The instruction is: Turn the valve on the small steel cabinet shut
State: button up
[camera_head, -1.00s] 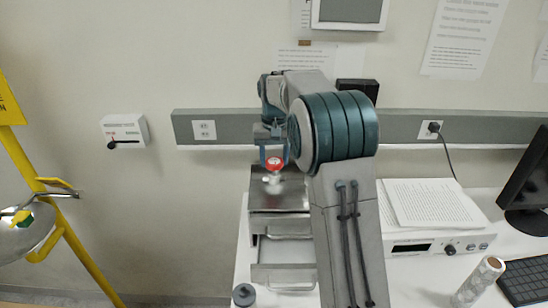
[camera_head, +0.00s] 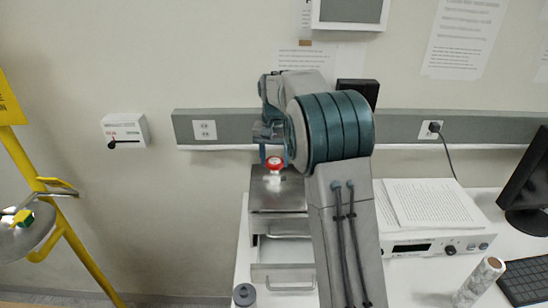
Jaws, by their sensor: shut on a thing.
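The small steel cabinet (camera_head: 278,198) stands on the white bench, with a lower drawer (camera_head: 285,276) pulled out at its front. The valve (camera_head: 275,163), with a red handle on a pale stem, sits on top of the cabinet. My gripper (camera_head: 274,157) points down over the valve from above, its blue fingers on either side of the red handle and shut on it. The right finger is partly hidden by my arm. The exact angle of the handle is too small to read.
A dark round knob-like piece (camera_head: 244,294) lies on the bench left of the drawer. An instrument (camera_head: 440,245) with papers on top stands to the right, beside a roll (camera_head: 480,281), a keyboard (camera_head: 525,280) and a monitor (camera_head: 530,185). A yellow stand (camera_head: 50,220) is at far left.

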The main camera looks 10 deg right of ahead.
aim_at(274, 161)
jog(key=o, duration=1)
jog(key=shift+c, duration=0.2)
notch_tip(274, 161, up, 14)
jog(key=b, duration=0.1)
jog(key=shift+f, duration=0.1)
jog(key=s+f+n+t+b, duration=0.2)
jog(key=s+f+b, duration=0.15)
jog(key=s, duration=1.35)
jog(key=s+f+n+t+b, duration=0.1)
jog(key=s+f, duration=1.3)
jog(key=s, duration=0.2)
jog(key=shift+s+d+n+t+b, duration=0.15)
jog(key=shift+s+n+t+b, duration=0.15)
jog(key=shift+n+t+b, duration=0.1)
